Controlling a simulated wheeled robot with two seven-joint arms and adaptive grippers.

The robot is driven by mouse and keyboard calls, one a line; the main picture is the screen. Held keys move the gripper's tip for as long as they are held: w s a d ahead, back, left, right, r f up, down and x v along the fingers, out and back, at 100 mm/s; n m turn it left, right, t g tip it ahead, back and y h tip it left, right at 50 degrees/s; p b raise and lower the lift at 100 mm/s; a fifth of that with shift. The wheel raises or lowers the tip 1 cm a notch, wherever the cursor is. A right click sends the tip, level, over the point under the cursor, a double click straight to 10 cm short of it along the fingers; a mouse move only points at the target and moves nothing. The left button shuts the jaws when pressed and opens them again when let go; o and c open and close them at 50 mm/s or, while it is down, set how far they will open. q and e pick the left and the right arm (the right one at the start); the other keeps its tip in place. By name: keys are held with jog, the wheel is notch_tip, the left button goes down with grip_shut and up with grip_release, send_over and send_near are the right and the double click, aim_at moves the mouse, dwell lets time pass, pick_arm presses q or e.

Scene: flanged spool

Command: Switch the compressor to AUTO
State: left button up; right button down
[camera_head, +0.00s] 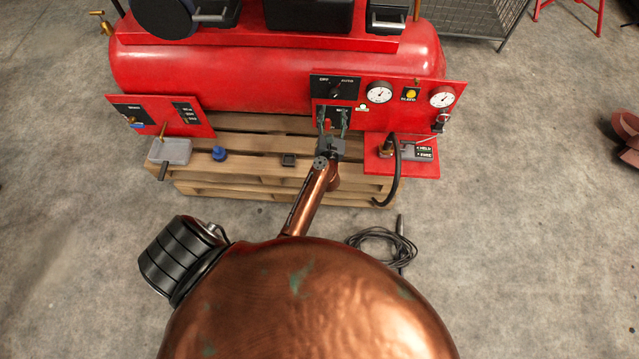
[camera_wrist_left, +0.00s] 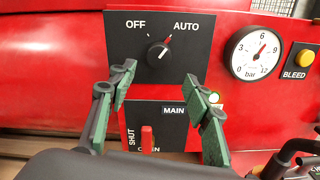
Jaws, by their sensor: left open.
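The OFF/AUTO selector is a round black knob (camera_wrist_left: 158,54) on a black plate (camera_wrist_left: 120,38) on the red compressor (camera_head: 250,85). In the left wrist view its pointer tilts up and right, toward the AUTO side. The knob also shows small in the head view (camera_head: 336,91). My left gripper (camera_wrist_left: 162,84) is open and empty, its green-padded fingers spread to either side below the knob. It is also in the head view (camera_head: 333,117), in front of the MAIN panel. No contact with the knob shows. My right gripper is not in view.
A red lever (camera_wrist_left: 147,138) on the MAIN panel sits between my fingers in the wrist view. A gauge (camera_wrist_left: 255,53) and yellow BLEED button (camera_wrist_left: 305,58) are to the right. A wooden pallet (camera_head: 260,150) lies below, a coiled cable (camera_head: 385,245) on the floor.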

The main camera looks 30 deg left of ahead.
pick_arm(q)
jog(key=s+d+f+m+g+h+p, duration=0.1)
jog(key=s+d+f+m+h, duration=0.1)
jog(key=s+f+m, duration=0.2)
jog(key=s+d+f+m+h+p, duration=0.1)
jog(key=s+d+f+m+h, duration=0.1)
jog(key=s+f+m, duration=0.3)
jog(key=s+d+f+m+g+h+p, duration=0.1)
jog(key=s+d+f+m+h, duration=0.1)
jog(key=s+f+m, duration=0.3)
notch_tip(320, 180, down, 10)
jog(key=m, duration=0.4)
jog(key=shift+r+m+g+h, duration=0.15)
jog(key=shift+m+g+h, duration=0.15)
jog(key=shift+h, duration=0.1)
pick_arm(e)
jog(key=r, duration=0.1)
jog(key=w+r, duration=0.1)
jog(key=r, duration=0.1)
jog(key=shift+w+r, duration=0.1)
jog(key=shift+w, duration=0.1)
